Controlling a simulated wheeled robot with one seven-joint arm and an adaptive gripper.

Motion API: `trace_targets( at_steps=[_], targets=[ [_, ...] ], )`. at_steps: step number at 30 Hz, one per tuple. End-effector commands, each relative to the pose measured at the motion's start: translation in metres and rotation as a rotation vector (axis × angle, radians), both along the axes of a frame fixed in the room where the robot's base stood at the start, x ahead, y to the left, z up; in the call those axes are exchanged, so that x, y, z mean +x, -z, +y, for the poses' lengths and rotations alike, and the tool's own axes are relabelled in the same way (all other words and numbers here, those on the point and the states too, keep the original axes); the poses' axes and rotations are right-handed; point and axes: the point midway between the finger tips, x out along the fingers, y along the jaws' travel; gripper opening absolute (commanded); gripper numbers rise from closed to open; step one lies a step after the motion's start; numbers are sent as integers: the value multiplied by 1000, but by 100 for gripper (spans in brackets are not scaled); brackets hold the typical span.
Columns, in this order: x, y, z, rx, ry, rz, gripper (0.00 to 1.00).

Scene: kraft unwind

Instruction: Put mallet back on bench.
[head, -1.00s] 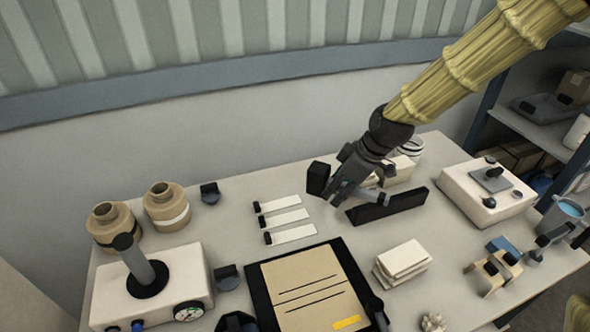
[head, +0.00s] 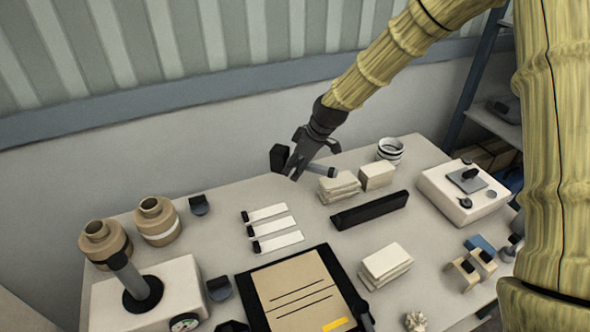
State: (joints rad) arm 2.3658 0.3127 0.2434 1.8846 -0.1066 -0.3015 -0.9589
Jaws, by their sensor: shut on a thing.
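My gripper (head: 308,171) is in the head view above the back middle of the bench (head: 225,217). It is shut on the mallet, whose black head (head: 279,157) sticks out on the left and whose grey handle (head: 322,170) shows on the right with a dark end. The gripper's fingers hide the middle of the mallet. The mallet appears to be held above the bench top, left of a stack of folded cloths.
The folded cloths (head: 338,188), a pale block (head: 377,176) and a long black bar (head: 369,210) stand to the right. White strips with black ends (head: 271,228) lie in front. A black-framed board (head: 337,272) is nearer. Bench space left of the cloths is clear.

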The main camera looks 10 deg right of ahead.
Motion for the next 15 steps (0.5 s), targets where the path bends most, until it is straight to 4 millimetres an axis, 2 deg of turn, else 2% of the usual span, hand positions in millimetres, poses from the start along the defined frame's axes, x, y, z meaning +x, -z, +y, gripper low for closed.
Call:
trace_targets(
  at_steps=[3,8,15],
  targets=[
    [8,-1,2,0,0,-1,0],
    [10,2,2,0,0,0,0],
    [9,20,2,-1,0,1,0]
  ],
)
